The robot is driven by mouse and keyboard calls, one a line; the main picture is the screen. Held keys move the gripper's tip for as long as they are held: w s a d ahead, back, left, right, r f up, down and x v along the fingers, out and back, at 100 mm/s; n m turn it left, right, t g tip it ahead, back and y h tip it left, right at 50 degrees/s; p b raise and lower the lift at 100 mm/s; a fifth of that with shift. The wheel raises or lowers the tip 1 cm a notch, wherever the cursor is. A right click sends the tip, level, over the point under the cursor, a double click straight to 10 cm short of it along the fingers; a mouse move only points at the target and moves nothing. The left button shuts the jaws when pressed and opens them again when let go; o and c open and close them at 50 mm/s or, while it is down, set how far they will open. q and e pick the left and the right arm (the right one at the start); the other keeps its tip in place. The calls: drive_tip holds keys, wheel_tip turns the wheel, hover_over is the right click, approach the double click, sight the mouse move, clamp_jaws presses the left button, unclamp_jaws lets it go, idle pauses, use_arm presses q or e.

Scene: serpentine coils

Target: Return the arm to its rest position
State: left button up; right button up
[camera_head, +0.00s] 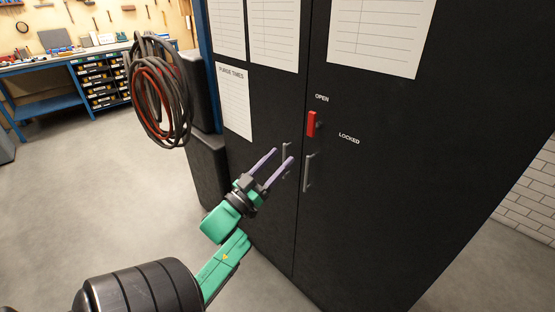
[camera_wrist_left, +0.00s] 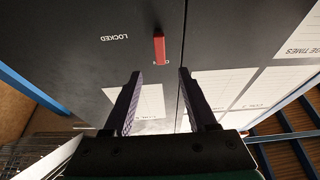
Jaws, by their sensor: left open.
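My left arm comes in from the lower left in the head view. Its green wrist carries the left gripper (camera_head: 283,155), whose two purple-grey fingers are spread apart with nothing between them. The fingers point toward the black cabinet (camera_head: 370,200), and the tips appear close to the door handles; I cannot tell the exact gap. The red latch handle (camera_head: 312,123) stands upright, beside the OPEN label and above LOCKED. In the left wrist view the fingers (camera_wrist_left: 160,72) are also apart, with the red handle (camera_wrist_left: 159,47) beyond them. My right gripper is not in view.
Two grey door handles (camera_head: 308,173) stick out of the cabinet doors. Coiled hoses and cables (camera_head: 160,95) hang on the cabinet's left side. A blue workbench (camera_head: 50,105) stands at the back left. The grey floor (camera_head: 100,195) between is clear.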

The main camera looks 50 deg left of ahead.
use_arm(q)
drive_tip(key=shift+f, duration=0.1)
drive_tip(key=s+d+f+n+g+y, duration=0.2)
drive_tip(key=f+g, duration=0.8)
drive_tip(key=f, duration=2.7)
drive_tip(key=s+d+f+m+g+h, duration=0.1)
drive_tip(key=s+d+f+g, duration=0.25)
drive_tip(key=s+f, duration=0.5)
drive_tip(key=s+d+f+m+g+h, duration=0.1)
drive_tip(key=s+d+f+m+g, duration=0.15)
drive_tip(key=s+d+f, duration=0.4)
drive_tip(key=s+d+f+m+g, duration=0.1)
drive_tip(key=s+f+g, duration=0.1)
drive_tip(key=s+f, duration=0.2)
drive_tip(key=s+d+f+g, duration=0.1)
drive_tip(key=s+f+g, duration=0.2)
drive_tip(key=s, duration=0.8)
wheel_tip(320, 180, down, 2)
drive_tip(key=shift+d+f+m+h, duration=0.1)
drive_tip(key=shift+d+m+h, duration=0.15)
drive_tip(key=shift+m+h, duration=0.15)
